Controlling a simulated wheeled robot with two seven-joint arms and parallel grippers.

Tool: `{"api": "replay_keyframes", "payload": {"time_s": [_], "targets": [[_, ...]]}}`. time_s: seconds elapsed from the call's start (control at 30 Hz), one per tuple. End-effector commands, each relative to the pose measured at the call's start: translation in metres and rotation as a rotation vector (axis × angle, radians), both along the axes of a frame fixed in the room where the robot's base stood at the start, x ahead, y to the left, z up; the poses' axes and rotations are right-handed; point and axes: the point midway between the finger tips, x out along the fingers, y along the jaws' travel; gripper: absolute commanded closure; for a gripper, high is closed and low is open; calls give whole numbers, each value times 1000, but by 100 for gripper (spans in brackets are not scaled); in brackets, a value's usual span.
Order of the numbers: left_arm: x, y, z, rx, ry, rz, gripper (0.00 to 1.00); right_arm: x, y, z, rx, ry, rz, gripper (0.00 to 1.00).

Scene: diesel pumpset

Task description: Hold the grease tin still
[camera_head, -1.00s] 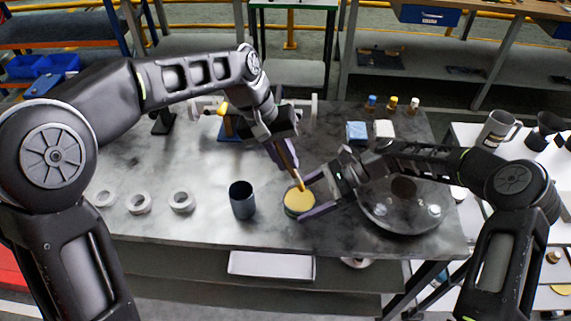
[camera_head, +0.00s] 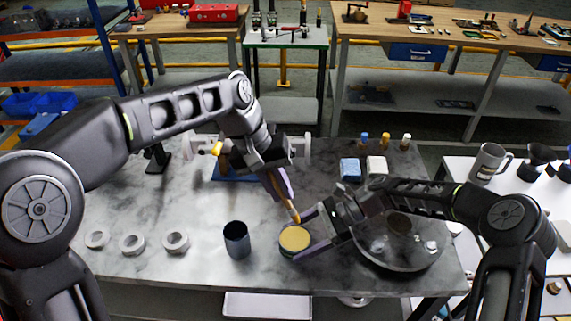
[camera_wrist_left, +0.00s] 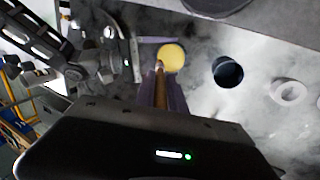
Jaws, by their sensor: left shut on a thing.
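The grease tin (camera_head: 295,240) is a short round tin with a yellow top, upright near the table's front edge. It also shows in the left wrist view (camera_wrist_left: 171,57). My left gripper (camera_head: 280,185) is shut on a brush (camera_head: 293,211) with a light wooden handle, which points down at the tin's far rim. The brush also shows in the left wrist view (camera_wrist_left: 159,72). My right gripper (camera_head: 303,237) reaches in from the right, with its spread fingers on the far and near sides of the tin. I cannot tell whether both fingers touch it.
A dark cup (camera_head: 237,240) stands left of the tin, with white rings (camera_head: 132,243) farther left. A round glossy dish (camera_head: 400,255) lies under my right arm. Blue and white blocks (camera_head: 350,169) and small bottles stand behind. The table's front edge is close.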

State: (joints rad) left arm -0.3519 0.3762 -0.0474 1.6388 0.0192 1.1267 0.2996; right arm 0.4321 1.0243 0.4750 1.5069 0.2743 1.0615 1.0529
Motion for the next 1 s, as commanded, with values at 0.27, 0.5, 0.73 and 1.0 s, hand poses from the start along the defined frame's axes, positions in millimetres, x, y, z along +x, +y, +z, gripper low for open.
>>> {"api": "replay_keyframes", "payload": {"time_s": [0.27, 0.5, 0.73, 1.0], "targets": [[0, 0, 0, 0, 0, 0, 100, 0, 0, 0, 0, 0, 0, 0], [0, 0, 0, 0, 0, 0, 100, 0, 0, 0, 0, 0, 0, 0], [0, 0, 0, 0, 0, 0, 100, 5, -13, 7, -2, -2, -2, 0], [0, 0, 0, 0, 0, 0, 100, 19, -56, 32, -2, -3, -4, 0]]}}
